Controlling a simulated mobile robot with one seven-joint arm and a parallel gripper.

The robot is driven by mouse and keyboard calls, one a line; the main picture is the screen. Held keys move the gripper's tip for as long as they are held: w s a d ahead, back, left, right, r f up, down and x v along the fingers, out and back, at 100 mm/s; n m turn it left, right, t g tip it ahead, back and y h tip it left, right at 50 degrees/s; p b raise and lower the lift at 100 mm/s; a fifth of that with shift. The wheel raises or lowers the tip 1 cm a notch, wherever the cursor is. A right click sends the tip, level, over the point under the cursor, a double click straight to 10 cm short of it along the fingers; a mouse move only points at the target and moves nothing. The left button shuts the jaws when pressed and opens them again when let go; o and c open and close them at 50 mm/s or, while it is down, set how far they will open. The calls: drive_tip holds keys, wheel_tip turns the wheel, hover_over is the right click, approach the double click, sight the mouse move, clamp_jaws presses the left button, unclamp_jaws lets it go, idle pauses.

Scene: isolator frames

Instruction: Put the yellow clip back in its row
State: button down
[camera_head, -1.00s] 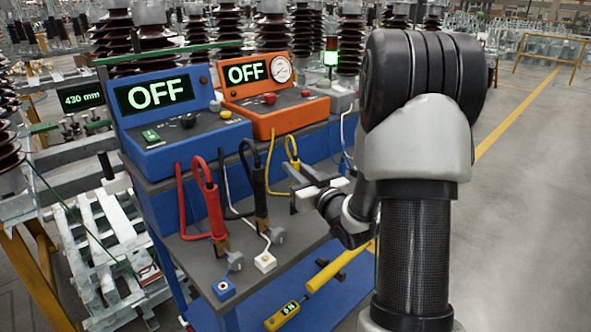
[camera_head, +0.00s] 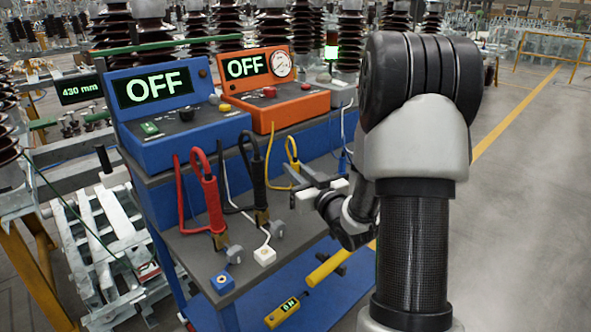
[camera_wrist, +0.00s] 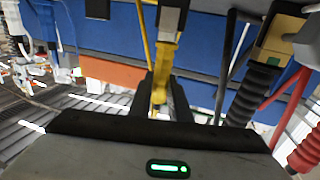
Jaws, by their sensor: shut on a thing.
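The yellow clip (camera_wrist: 162,65) is between the two fingers of my gripper (camera_wrist: 163,98) in the wrist view, and the fingers are shut on it. Its tip points up in that picture, against the blue trolley front. In the head view the yellow clip (camera_head: 291,150) shows only in part, with its yellow cable looping beside it. My gripper (camera_head: 318,188) is at the right end of the trolley's grey shelf (camera_head: 190,252) and hides the lower part of the clip. The red clip (camera_head: 212,205) and the black clip (camera_head: 259,185) stand in a row to the left.
A blue box (camera_head: 180,140) and an orange box (camera_head: 280,108), both reading OFF, stand on the upper level. A yellow rod (camera_head: 330,267) and a yellow meter (camera_head: 281,312) lie below.

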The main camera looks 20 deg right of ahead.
drive_tip(key=c, duration=1.6)
unclamp_jaws()
drive_tip(key=shift+o, duration=0.2)
drive_tip(key=shift+s, duration=0.1)
drive_tip(key=s+d+p, duration=0.2)
drive_tip(key=s+p, duration=1)
drive_tip(key=s, duration=0.5)
drive_tip(key=shift+p, duration=0.3)
drive_tip(key=shift+d, duration=0.1)
